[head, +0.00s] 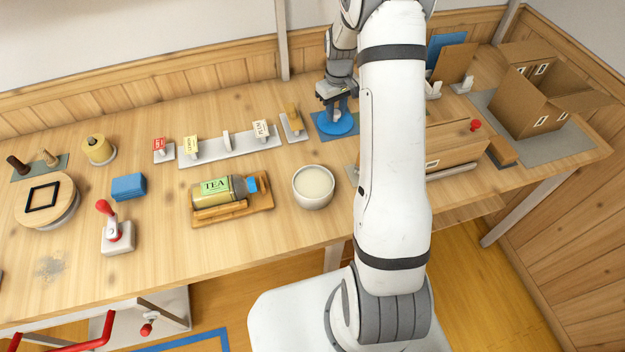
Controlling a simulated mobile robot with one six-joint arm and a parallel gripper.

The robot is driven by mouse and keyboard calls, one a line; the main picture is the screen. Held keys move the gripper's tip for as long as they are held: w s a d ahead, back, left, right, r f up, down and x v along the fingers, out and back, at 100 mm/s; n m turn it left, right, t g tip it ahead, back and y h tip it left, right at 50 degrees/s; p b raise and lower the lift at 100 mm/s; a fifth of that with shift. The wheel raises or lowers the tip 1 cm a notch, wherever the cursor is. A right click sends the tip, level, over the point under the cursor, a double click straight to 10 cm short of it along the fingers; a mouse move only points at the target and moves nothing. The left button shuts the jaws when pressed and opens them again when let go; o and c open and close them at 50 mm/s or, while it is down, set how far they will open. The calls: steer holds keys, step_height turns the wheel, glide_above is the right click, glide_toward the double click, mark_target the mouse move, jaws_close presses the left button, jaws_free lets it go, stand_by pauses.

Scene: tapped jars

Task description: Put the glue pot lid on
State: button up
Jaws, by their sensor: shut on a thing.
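The glue pot (301,197) appears to be the round white pot near the front of the bench. It is uncovered, with pale cream contents showing. The lid (337,126) appears to be the round blue disc on or just above a dark blue mat (316,118), behind the pot. My gripper (338,110) points down over the disc and is shut on it, probably at a raised part in its middle. The fingertips are small here, so the exact grip is hard to see. I cannot tell whether the disc touches the mat.
A jar labelled TEA (222,190) lies on a wooden cradle (262,203) left of the pot. A small holder (293,130) stands left of the mat. My arm hides part of the bench on the right, near a long wooden box (455,148). Bench between mat and pot looks clear.

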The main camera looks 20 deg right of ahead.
steer(key=shift+c, duration=0.6)
steer(key=shift+r+p, duration=2)
steer(key=shift+r, duration=1.5)
